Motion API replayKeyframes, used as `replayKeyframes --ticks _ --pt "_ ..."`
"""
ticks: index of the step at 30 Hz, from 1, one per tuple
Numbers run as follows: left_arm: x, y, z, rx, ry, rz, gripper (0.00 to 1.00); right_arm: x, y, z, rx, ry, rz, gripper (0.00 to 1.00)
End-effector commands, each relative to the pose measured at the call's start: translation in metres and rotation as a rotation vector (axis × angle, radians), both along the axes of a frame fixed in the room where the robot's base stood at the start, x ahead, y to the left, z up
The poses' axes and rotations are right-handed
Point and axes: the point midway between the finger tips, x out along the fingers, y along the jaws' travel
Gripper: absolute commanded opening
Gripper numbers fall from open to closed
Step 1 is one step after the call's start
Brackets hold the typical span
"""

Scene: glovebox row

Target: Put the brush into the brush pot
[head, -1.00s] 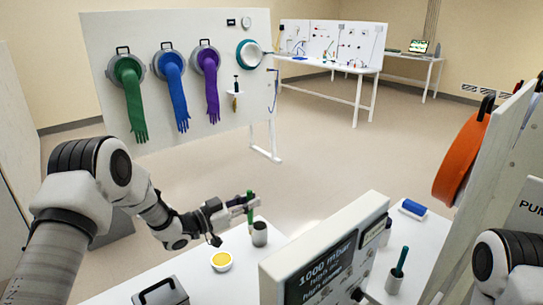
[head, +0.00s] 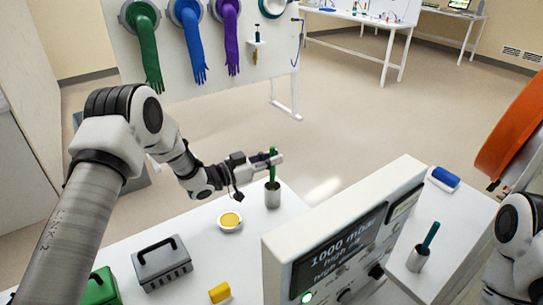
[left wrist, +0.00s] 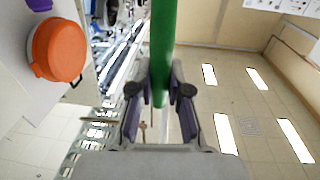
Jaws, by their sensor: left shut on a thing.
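The green brush (head: 272,160) is upright in my left gripper (head: 276,161), whose jaws are shut on it. The brush pot, a grey metal cylinder (head: 273,197), stands on the white table directly below. The brush's lower end meets the pot's mouth in the head view; I cannot tell how far inside it is. In the left wrist view the brush (left wrist: 163,45) runs between the two fingers of the left gripper (left wrist: 163,88); the pot does not show there. My right gripper is out of view; only part of its arm shows at the right edge.
A yellow-filled dish (head: 230,221), a grey toolbox (head: 162,264), a green box (head: 98,288) and a yellow block (head: 220,292) are on the table. A pressure display panel (head: 340,235) stands to the right. Beyond it are another pot (head: 418,259) with a teal stick and a blue block (head: 445,177).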

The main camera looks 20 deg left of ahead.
Motion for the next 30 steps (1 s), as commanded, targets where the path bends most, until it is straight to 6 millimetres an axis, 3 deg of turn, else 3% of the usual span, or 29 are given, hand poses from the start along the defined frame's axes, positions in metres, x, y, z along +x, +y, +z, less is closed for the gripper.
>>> replayKeyframes --ticks 30 --pt "0.0 0.0 -0.015 0.0 0.0 0.0 0.0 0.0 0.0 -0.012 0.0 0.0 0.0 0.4"
